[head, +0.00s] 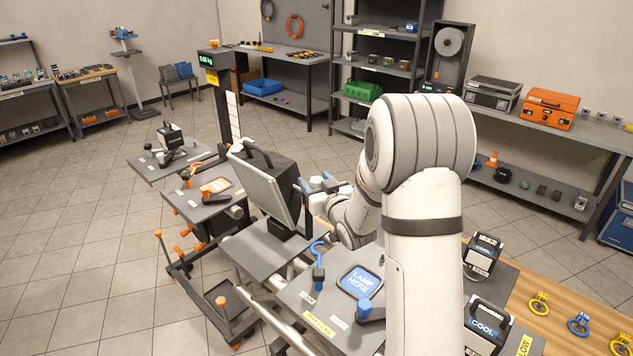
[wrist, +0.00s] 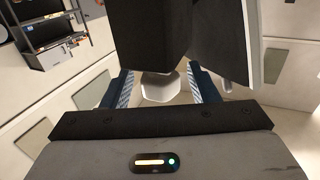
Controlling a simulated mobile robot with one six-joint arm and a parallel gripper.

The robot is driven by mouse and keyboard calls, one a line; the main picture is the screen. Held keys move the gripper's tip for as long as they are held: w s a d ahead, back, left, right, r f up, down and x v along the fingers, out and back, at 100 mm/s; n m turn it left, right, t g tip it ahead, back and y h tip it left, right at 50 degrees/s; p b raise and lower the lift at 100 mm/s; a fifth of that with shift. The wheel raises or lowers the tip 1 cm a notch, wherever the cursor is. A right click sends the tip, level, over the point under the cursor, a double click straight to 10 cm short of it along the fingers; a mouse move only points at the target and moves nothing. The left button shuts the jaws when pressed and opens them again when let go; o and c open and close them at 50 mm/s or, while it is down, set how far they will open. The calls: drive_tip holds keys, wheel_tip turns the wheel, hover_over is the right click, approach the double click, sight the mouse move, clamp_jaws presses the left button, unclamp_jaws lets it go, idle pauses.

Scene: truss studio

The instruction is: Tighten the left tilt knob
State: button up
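The lamp (head: 270,190) is a black-backed box with a pale front panel and a top handle. It stands tilted on a grey plate in the middle of the head view. My gripper (head: 318,186) is at its right side, partly hidden by my arm. In the wrist view, my gripper (wrist: 163,92) is open, its blue-padded fingers well apart. A pale, rounded knob-like piece (wrist: 160,90) shows between them, below the dark lamp body (wrist: 150,35); gaps show on both sides. I cannot tell whether this is the left tilt knob or how deep it sits between the fingers.
A grey board marked "LAMP HERE" (head: 360,282) lies in front, with a blue hook (head: 319,262) and a blue-topped post (head: 364,308). Two "COOL" lamps (head: 483,254) stand on the right. A dark cart (head: 222,300) is on the lower left. Open floor lies farther left.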

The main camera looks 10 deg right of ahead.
drive_tip(key=c, duration=0.9)
drive_tip(key=shift+f+h+b, duration=0.2)
drive_tip(key=shift+h+b, duration=0.1)
drive_tip(key=shift+b, duration=0.6)
drive_tip(key=m+h+b, duration=0.2)
drive_tip(key=b, duration=0.2)
drive_tip(key=shift+a+f, duration=0.1)
drive_tip(key=shift+f, duration=0.05)
drive_tip(key=m+h+b, duration=0.2)
drive_tip(key=h+b, duration=0.1)
drive_tip(key=h, duration=0.1)
drive_tip(key=shift+b, duration=0.4)
drive_tip(key=m+h, duration=0.1)
drive_tip(key=h, duration=0.1)
drive_tip(key=m+g+h, duration=0.1)
drive_tip(key=m+h, duration=0.1)
drive_tip(key=shift+r, duration=0.4)
drive_tip(key=shift+m+g+h+p, duration=0.55)
drive_tip(key=shift+m+g+h, duration=0.55)
drive_tip(key=shift+h, duration=0.5)
drive_tip(key=shift+m+g+h+p, duration=0.5)
drive_tip(key=shift+m+g+h, duration=0.4)
drive_tip(key=shift+m+h, duration=0.55)
drive_tip(key=shift+r+h, duration=0.1)
drive_tip(key=shift+h, duration=0.15)
drive_tip(key=o, duration=1)
drive_tip(key=shift+c, duration=0.2)
